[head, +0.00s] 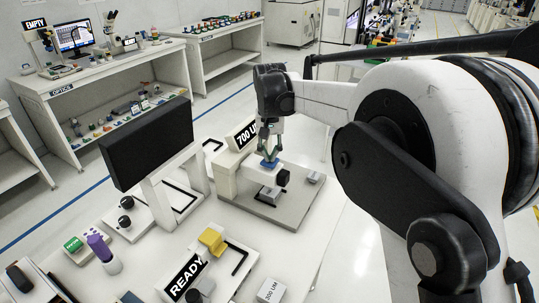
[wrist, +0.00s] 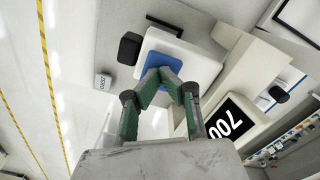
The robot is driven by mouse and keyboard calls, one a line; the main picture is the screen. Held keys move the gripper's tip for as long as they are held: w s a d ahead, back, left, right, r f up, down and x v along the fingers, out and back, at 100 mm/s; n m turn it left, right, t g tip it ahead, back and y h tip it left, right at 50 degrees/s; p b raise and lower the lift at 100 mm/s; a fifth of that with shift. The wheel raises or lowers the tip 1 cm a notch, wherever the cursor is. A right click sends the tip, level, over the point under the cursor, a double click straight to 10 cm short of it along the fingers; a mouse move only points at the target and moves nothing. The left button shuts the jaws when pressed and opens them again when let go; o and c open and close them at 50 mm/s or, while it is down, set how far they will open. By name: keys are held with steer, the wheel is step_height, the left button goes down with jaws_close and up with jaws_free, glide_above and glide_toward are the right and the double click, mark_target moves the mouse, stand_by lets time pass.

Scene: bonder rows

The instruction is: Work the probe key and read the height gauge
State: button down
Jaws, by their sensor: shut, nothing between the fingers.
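The height gauge stands on a grey base plate (head: 250,207) in the middle of the head view. The blue probe key (head: 268,163) is on the gauge's white head and also shows in the wrist view (wrist: 160,65). My gripper (head: 270,153) is shut and empty, its green fingertips together at the key. The fingertips (wrist: 163,76) overlap the key's near edge; I cannot tell whether they press it.
A black knob (head: 283,178) is on the gauge head. A small grey block (head: 315,177) sits on the plate's right. A "READY" sign (head: 187,277), yellow part (head: 211,240), "200 UM" block (head: 270,291) and black monitor (head: 147,143) stand nearby.

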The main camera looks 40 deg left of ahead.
steer(key=shift+r, duration=0.8)
steer(key=shift+r+p, duration=1.35)
steer(key=shift+r, duration=1.1)
step_height(320, 180, up, 12)
